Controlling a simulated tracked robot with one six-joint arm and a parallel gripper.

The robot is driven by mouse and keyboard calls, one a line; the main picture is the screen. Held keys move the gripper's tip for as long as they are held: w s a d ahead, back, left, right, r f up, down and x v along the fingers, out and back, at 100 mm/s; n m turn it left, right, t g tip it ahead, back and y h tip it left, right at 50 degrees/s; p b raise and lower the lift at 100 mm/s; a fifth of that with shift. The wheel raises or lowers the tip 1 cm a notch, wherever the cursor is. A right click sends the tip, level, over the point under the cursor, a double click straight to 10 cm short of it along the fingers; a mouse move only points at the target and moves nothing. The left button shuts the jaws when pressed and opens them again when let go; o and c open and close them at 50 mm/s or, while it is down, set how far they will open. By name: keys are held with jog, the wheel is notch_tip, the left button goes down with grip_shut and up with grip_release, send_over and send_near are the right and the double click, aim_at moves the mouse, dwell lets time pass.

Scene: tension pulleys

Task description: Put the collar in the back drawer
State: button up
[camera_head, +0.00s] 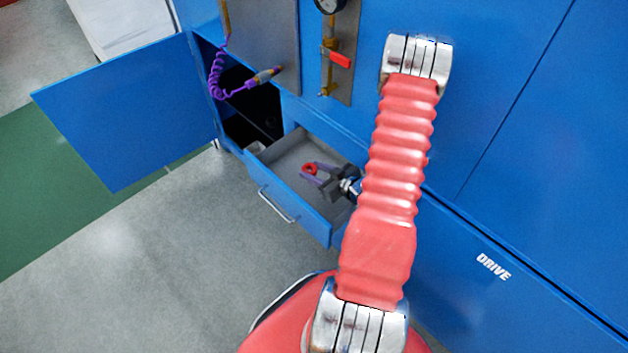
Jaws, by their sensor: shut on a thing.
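The collar (310,169) is a small red ring. My gripper (312,174) has dark jaws with purple fingers and is shut on the collar. It holds the collar over the open drawer (286,154), a blue-fronted drawer with a grey inside and a pale bar handle. The part of the drawer floor that shows looks bare. How high the collar is above the floor is hard to tell. My red arm hides the drawer's right end.
A blue cabinet door (115,110) stands open at the left, beside a dark compartment (255,108). A purple coiled hose (218,80) hangs above the drawer. A red-handled valve (338,58) sits on a panel. Grey floor (150,260) in front is clear.

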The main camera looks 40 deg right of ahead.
jog(key=shift+f, duration=0.25)
jog(key=shift+f, duration=2.1)
jog(key=shift+f, duration=0.2)
